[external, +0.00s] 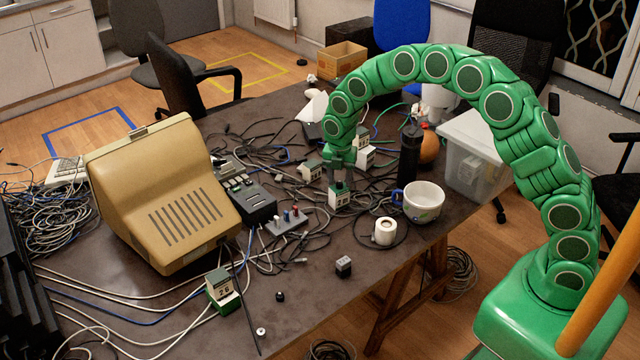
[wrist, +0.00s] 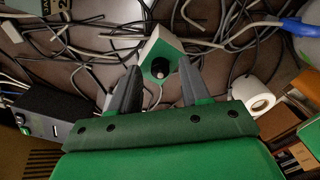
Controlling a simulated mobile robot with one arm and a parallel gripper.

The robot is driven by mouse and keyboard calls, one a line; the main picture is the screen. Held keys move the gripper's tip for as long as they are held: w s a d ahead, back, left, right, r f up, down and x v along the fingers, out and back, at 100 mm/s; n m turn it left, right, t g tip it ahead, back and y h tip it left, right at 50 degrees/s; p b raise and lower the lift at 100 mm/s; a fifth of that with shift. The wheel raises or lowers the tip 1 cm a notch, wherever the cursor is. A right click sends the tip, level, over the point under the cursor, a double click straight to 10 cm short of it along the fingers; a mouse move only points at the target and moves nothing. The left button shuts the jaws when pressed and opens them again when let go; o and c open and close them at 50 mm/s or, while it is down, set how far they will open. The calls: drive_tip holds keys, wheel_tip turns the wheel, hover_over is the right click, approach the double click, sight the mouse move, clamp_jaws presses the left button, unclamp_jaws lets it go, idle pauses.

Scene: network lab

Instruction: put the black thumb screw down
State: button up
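My gripper (wrist: 160,66) points down over a small green-topped white block (wrist: 158,48), and its two grey fingers are apart. A dark round piece with a lighter centre, apparently the black thumb screw (wrist: 158,69), shows between the fingertips against the block's green top. A gap shows on both sides of it. In the external view my gripper (external: 340,177) is just above the white block (external: 340,198), amid the cables; the screw is too small to make out there.
A mug (external: 423,204) and a white tape roll (external: 385,231) stand right of the block. A grey switch strip (external: 287,222) and a black box (external: 250,203) are left. Another small black piece (external: 280,297) lies near the front. Cables crowd the middle; the front table is clearer.

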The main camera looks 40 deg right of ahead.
wheel_tip(320, 180, up, 12)
drive_tip(key=f, duration=0.1)
drive_tip(key=s+d+r+m, duration=0.3)
drive_tip(key=s+r+m, duration=0.3)
drive_tip(key=s+r, duration=0.5)
drive_tip(key=s+d+m, duration=0.3)
drive_tip(key=s+m, duration=0.3)
drive_tip(key=s, duration=0.7)
drive_tip(key=s+d+r+m+g, duration=0.1)
drive_tip(key=s+d+m, duration=0.2)
drive_tip(key=s, duration=1)
drive_tip(key=s+d+m, duration=0.3)
drive_tip(key=s+m, duration=0.7)
drive_tip(key=s, duration=0.3)
drive_tip(key=shift+r+g, duration=0.3)
drive_tip(key=shift+r, duration=0.1)
